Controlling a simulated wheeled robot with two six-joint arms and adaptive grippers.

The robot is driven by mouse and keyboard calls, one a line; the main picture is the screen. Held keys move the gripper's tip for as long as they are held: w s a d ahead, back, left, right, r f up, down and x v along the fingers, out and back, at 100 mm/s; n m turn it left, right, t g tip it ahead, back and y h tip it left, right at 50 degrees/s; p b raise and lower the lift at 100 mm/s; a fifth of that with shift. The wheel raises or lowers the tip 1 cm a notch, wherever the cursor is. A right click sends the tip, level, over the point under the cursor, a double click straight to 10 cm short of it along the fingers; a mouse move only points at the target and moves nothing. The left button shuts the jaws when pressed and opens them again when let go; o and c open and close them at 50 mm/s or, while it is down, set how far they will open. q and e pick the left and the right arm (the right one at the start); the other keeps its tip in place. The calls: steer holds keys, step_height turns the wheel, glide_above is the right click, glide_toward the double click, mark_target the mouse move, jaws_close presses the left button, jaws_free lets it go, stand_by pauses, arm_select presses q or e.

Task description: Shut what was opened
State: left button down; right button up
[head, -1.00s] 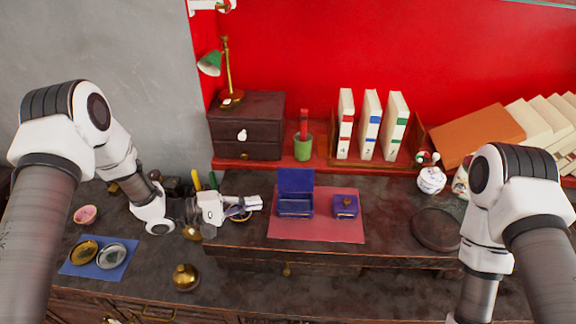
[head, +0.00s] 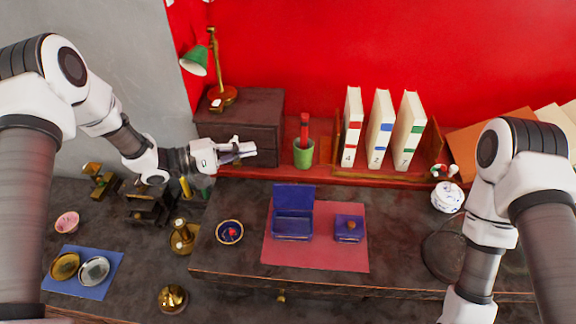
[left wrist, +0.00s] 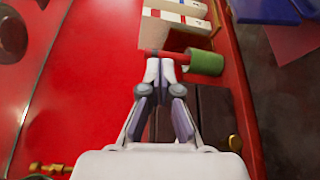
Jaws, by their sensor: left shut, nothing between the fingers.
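A blue box (head: 292,228) stands on a red mat (head: 315,258) with its lid (head: 294,197) raised upright. A smaller blue box with a brown knob (head: 349,229) beside it looks closed. My left gripper (head: 252,150) is shut and empty, held above the desk in front of the dark wooden chest (head: 255,108), whose drawer fronts are partly hidden by my arm. In the left wrist view, the closed fingertips (left wrist: 166,68) appear just beside the green cup (left wrist: 205,62). My right arm shows, but its gripper is out of frame.
A green lamp (head: 195,60) stands on the chest. Numbered books (head: 380,125) stand in a rack right of the green cup (head: 303,153).

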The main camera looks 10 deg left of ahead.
mark_target(294, 194)
arm_select(q)
step_height(294, 194, down, 11)
steer(key=b, duration=0.9)
steer(key=shift+r, duration=0.2)
steer(key=shift+s+d+r, duration=0.1)
steer(key=shift+d+r, duration=0.1)
steer(key=p+x, duration=0.2)
steer(key=x, duration=0.7)
steer(key=shift+d+r, duration=0.1)
steer(key=shift+d, duration=0.35)
steer(key=s, duration=0.1)
steer(key=s+p, duration=0.1)
steer(key=s, duration=0.1)
steer(key=shift+s+d+r+p, duration=0.1)
steer(key=shift+s+r+p, duration=0.2)
steer(key=shift+r, duration=0.1)
steer(key=shift+s, duration=0.15)
steer(key=shift+f, duration=0.1)
arm_select(e)
step_height(294, 194, down, 7)
steer(key=shift+s+r, duration=0.2)
steer(key=shift+s, duration=0.15)
